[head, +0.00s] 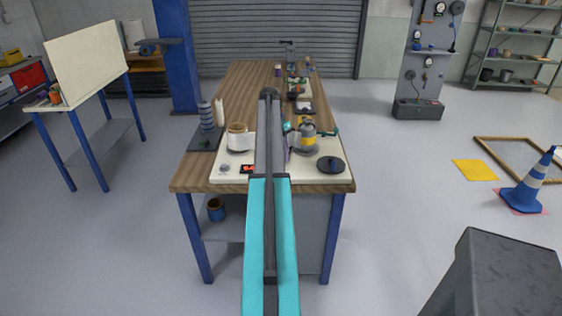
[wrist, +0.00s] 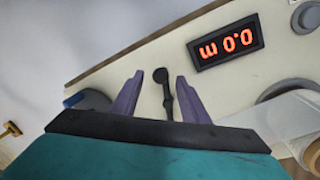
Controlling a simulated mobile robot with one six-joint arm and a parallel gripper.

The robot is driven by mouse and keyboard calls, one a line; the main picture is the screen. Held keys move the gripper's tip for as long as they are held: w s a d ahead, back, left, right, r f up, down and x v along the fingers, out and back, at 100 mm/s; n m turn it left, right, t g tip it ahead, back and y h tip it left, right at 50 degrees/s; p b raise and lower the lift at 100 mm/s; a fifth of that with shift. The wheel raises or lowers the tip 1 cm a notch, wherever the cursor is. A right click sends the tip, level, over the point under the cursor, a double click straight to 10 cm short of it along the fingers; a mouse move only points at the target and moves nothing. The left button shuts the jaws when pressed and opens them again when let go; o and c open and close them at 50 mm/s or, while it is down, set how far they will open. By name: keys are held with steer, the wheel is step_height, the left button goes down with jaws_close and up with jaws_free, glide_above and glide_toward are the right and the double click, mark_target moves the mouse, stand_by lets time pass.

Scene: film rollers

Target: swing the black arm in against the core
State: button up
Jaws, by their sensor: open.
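In the wrist view my gripper (wrist: 159,76) is open, with one purple finger on each side of the black arm (wrist: 165,90). I cannot tell which part is the core. In the head view my own arm hides the black arm.
The pale board (head: 221,172) lies on the wooden bench (head: 235,93). A dark disc (head: 331,165) lies at the board's right, and a stack of grey rings (head: 206,116) stands left.

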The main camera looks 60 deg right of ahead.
step_height(320, 180, up, 10)
steer(key=w+p, duration=0.1)
steer(key=p, duration=0.2)
steer(key=shift+w+d, duration=0.2)
steer(key=shift+w, duration=0.05)
steer(key=shift+r, duration=0.1)
stand_by(0.8)
